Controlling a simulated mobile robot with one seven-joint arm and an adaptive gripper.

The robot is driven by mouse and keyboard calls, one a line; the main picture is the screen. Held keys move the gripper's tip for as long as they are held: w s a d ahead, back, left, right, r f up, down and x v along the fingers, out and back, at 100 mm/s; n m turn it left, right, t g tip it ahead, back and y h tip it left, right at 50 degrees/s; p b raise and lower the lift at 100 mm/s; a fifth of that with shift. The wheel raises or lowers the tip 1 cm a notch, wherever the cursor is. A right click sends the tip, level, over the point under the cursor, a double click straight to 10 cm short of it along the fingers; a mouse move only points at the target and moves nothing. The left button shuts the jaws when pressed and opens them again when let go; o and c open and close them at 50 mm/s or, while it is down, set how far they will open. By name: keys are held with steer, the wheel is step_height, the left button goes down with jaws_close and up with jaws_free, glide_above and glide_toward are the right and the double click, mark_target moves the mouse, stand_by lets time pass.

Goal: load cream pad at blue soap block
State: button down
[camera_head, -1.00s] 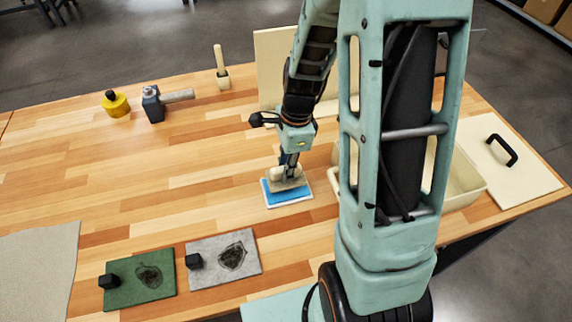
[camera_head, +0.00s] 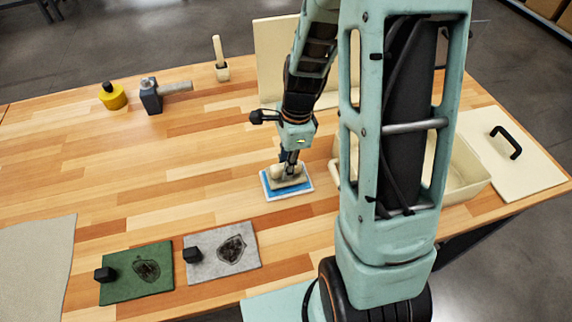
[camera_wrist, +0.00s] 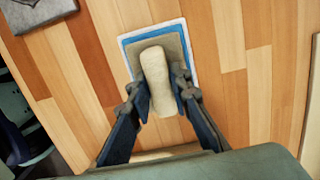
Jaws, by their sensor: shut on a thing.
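The blue soap block (camera_head: 270,190) lies on a white base on the wooden table, in front of my arm; it also shows in the wrist view (camera_wrist: 127,43). The cream pad (camera_head: 301,182) is a flat tan piece with a rounded cream handle (camera_wrist: 156,80). It is over the blue block, covering most of it; whether it touches cannot be told. My gripper (camera_wrist: 163,95) is shut on the pad's handle, one finger on each side. In the head view my gripper (camera_head: 288,168) points down over the block.
Green (camera_head: 135,274) and grey (camera_head: 222,253) plates with black knobs and dark smudges lie at the front. A cream bin (camera_head: 465,180) stands right, partly behind my arm. A hammer (camera_head: 152,97), yellow pot (camera_head: 113,97) and brush (camera_head: 220,62) are at the back. Table left of the block is clear.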

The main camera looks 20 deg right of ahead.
steer(key=shift+s+f+b, duration=0.1)
steer(key=shift+f+b, duration=0.4)
steer(key=shift+f, duration=0.25)
stand_by(1.2)
steer(key=shift+r, duration=0.1)
step_height(320, 180, up, 5)
steer(key=p, duration=0.4)
steer(key=shift+r, duration=0.95)
